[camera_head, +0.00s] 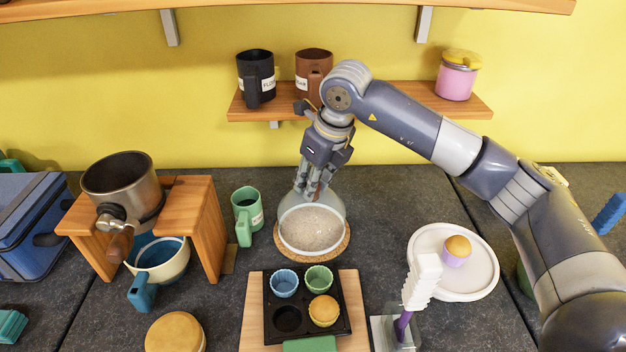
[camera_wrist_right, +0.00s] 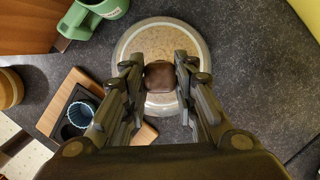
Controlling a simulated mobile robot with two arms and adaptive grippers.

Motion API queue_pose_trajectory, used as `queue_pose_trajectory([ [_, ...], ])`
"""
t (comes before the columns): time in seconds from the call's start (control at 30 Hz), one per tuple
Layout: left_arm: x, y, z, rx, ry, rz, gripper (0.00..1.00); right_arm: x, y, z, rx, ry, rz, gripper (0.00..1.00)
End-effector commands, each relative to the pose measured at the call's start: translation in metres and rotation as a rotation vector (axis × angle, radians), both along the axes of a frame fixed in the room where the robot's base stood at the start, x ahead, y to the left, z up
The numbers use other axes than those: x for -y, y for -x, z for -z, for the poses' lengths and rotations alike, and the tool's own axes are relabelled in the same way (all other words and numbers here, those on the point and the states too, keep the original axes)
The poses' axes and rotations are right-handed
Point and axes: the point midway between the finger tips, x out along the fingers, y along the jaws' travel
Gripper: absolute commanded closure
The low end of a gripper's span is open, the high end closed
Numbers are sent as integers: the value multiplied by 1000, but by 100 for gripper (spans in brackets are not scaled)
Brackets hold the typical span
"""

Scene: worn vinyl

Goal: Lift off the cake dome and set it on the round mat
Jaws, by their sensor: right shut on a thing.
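The clear glass cake dome (camera_head: 336,205) is over the round cork mat (camera_head: 343,247), upright or nearly so. Its rim covers most of the mat, and I cannot tell whether it touches it. My right gripper (camera_head: 313,190) is above the dome, shut on its dark brown knob (camera_wrist_right: 160,76). In the right wrist view the gripper (camera_wrist_right: 160,73) has a finger on each side of the knob, with the pale round dome (camera_wrist_right: 136,37) below. The white round plate (camera_head: 480,277) at the right stands uncovered with a cupcake (camera_head: 457,251) on it. My left gripper is not in view.
A green mug (camera_head: 247,213) stands close left of the dome. A dark muffin tin (camera_head: 270,333) on a wooden board is in front. A white brush-like tool (camera_head: 422,282) stands between tin and plate. A wall shelf (camera_head: 405,99) with mugs is behind.

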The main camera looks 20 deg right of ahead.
Motion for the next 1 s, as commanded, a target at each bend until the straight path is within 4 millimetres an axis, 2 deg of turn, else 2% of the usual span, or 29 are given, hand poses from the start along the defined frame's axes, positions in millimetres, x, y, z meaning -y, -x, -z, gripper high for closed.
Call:
queue_pose_trajectory([
  [0.8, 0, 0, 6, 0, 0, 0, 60, 0, 0, 7, 2, -1, 0, 100],
  [0.83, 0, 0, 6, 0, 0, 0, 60, 0, 0, 7, 2, -1, 0, 67],
  [0.9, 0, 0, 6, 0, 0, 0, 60, 0, 0, 7, 1, 0, 0, 51],
  [1.0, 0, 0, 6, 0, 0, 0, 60, 0, 0, 7, 1, 0, 0, 50],
])
